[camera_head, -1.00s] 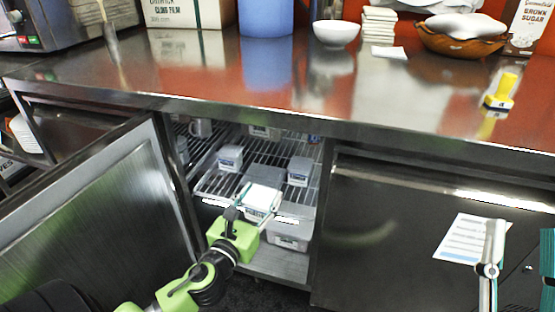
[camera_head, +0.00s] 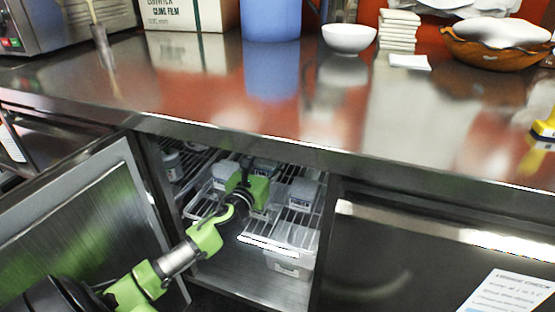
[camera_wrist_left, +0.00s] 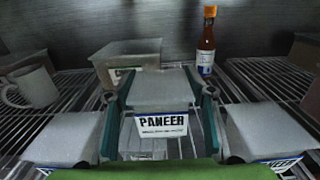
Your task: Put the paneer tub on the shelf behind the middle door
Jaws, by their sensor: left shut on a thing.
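The paneer tub (camera_wrist_left: 160,88), a pale tub with a "PANEER" label, sits between the two fingers of my left gripper (camera_wrist_left: 160,104) in the left wrist view. In the head view, my left gripper (camera_head: 247,186) reaches into the open cabinet, over the wire shelf (camera_head: 196,207), and largely hides the tub. I cannot tell whether the tub's base touches the shelf. The middle door (camera_head: 80,215) stands open to the left of the opening. My right gripper is not in view.
Similar tubs stand at the left (camera_wrist_left: 65,138) and right (camera_wrist_left: 265,130). Behind are another tub (camera_wrist_left: 125,58), a mug (camera_wrist_left: 36,87) and a sauce bottle (camera_wrist_left: 206,45). A lower tub (camera_head: 290,263) sits below. The counter edge (camera_head: 300,148) overhangs the opening.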

